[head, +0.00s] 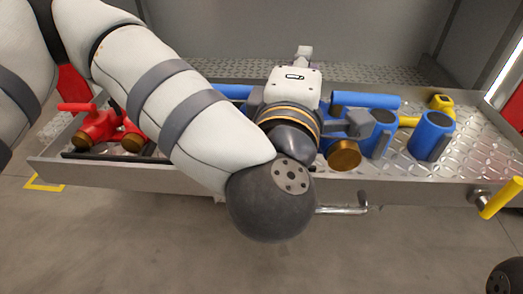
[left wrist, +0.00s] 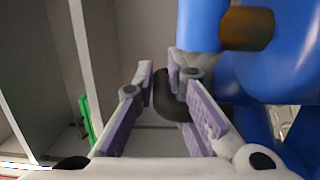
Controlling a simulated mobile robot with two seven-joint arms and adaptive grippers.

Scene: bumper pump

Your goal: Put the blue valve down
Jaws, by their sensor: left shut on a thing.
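The blue valve (head: 365,100) is a thick pipe body with a brass cap (head: 344,155), on or just above the tray's right half. My left arm and gripper hide part of it in the head view. In the left wrist view its blue body (left wrist: 285,55) and a brass end (left wrist: 247,28) fill the right side. My left gripper (left wrist: 168,92) is shut on a dark rounded part of it, between the purple pads. In the head view the white gripper body (head: 292,85) points away, its fingers mostly hidden. I cannot tell whether the valve touches the tray.
A red valve (head: 98,122) with brass ends lies at the left of the metal tray (head: 120,172). A yellow piece (head: 441,103) lies behind the blue parts at the right. A yellow handle (head: 500,198) sticks out at the tray's right front. Bare tray shows at the far right.

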